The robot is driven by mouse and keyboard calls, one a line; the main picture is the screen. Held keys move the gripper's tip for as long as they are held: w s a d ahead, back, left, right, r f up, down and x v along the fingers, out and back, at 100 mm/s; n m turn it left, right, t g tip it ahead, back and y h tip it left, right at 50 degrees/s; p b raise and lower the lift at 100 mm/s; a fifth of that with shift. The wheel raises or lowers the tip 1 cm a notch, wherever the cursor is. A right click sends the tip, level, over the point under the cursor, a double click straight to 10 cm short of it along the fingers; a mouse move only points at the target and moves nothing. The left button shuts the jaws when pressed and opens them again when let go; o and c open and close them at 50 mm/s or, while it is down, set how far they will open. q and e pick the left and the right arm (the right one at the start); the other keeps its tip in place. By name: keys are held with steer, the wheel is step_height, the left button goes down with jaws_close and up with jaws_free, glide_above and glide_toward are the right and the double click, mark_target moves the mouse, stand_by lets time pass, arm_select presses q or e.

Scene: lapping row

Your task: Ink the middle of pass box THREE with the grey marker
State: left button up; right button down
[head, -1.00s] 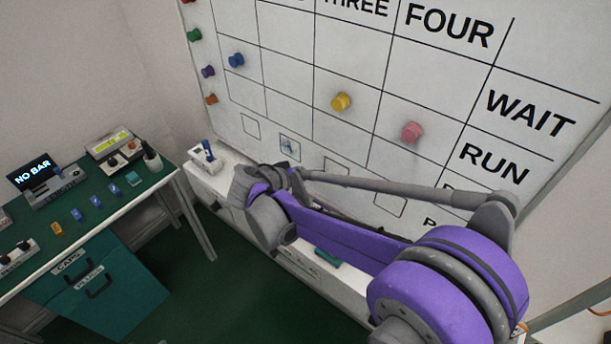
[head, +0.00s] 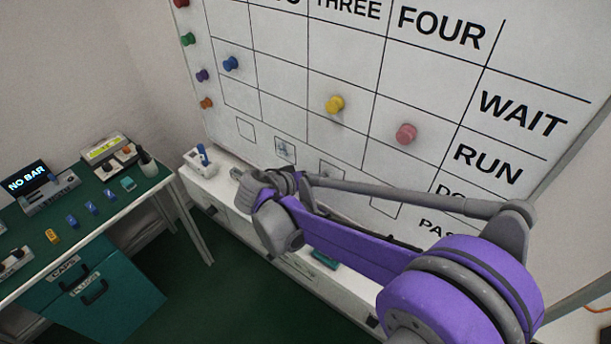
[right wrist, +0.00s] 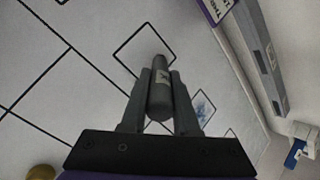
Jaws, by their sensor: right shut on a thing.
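My right gripper (right wrist: 158,92) is shut on the grey marker (right wrist: 159,100), held lengthwise between its fingers and pointing at the whiteboard. In the right wrist view, the marker's far end overlaps the outline of pass box THREE (right wrist: 122,55). I cannot tell whether it touches the board. The visible part of the box looks blank; its lower part is behind the marker and fingers. In the head view, pass box THREE (head: 332,166) is partly behind my purple arm, and the gripper's fingers are hidden. My left gripper is in neither view.
The neighbouring pass box (head: 285,150) holds a blue scribble. Yellow (head: 335,104) and pink (head: 406,133) magnets stick out from the board. A white ledge (head: 204,178) with a blue-topped holder (head: 202,157) runs below. A green-topped bench (head: 110,200) stands left.

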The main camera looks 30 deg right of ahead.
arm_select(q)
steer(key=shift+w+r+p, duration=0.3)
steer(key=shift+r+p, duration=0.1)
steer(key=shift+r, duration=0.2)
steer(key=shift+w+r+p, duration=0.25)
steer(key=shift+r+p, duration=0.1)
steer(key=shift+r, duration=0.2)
arm_select(e)
steer(key=s, duration=0.1)
steer(key=s+d+r, duration=0.1)
steer(key=s, duration=0.1)
steer(key=s+d+r, duration=0.1)
steer(key=s, duration=0.1)
steer(key=shift+d, duration=0.1)
stand_by(2.0)
